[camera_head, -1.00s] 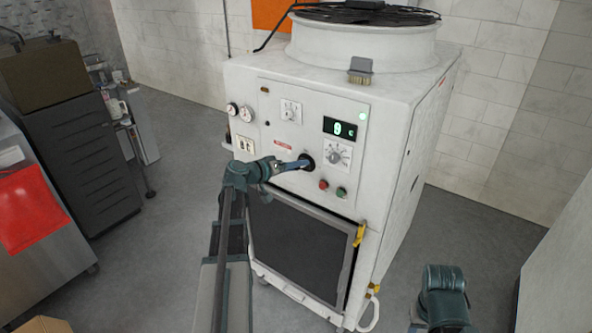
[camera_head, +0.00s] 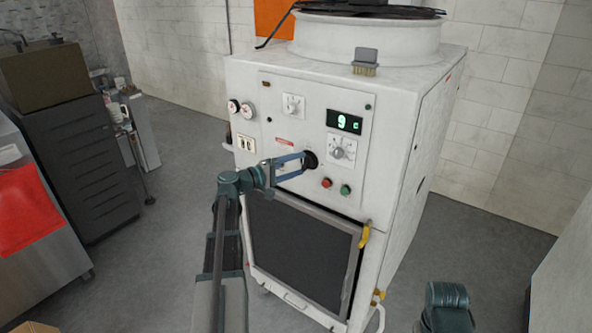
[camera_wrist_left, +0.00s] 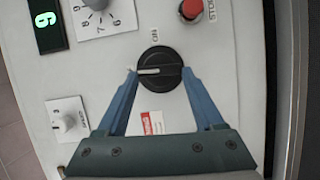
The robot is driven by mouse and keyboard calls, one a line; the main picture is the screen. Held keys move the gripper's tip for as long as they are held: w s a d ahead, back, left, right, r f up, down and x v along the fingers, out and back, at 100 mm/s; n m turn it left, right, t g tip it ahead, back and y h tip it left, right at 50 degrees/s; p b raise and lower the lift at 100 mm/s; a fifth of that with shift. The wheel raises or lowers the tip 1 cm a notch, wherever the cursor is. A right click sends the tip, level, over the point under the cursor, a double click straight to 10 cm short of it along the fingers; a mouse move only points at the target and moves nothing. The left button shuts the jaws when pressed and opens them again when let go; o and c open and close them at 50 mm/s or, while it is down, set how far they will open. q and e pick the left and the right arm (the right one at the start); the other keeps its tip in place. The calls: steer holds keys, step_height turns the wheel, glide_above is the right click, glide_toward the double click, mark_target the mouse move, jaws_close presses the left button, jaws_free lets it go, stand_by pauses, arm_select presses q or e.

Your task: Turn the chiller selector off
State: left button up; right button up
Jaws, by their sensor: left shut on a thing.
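The chiller (camera_head: 400,130) is a tall white cabinet with a control panel on its front. The black round selector knob (camera_head: 311,159) sits low in the middle of the panel. My left gripper (camera_head: 302,162) reaches it from the left, its blue fingers at the knob's edge. In the left wrist view the fingers flank the black knob (camera_wrist_left: 160,62) on both sides, shut on it. Its white pointer lies toward the picture's left, the side of the display (camera_wrist_left: 46,25). An "ON" label (camera_wrist_left: 155,34) shows above the knob there. My right gripper is not seen.
A red button (camera_head: 327,183) and a green button (camera_head: 346,190) sit below right of the knob. A numbered dial (camera_head: 341,150) is above right, under the display (camera_head: 344,122) reading 9.

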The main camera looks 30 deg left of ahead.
arm_select(q)
steer(key=shift+f+n+b, duration=0.1)
steer(key=shift+n+b, duration=0.2)
steer(key=shift+n, duration=0.2)
steer(key=o, duration=1.4)
steer(key=shift+s, duration=0.1)
steer(key=v, duration=1.3)
steer(key=shift+s+a+f, duration=0.2)
steer(key=shift+s+f, duration=0.1)
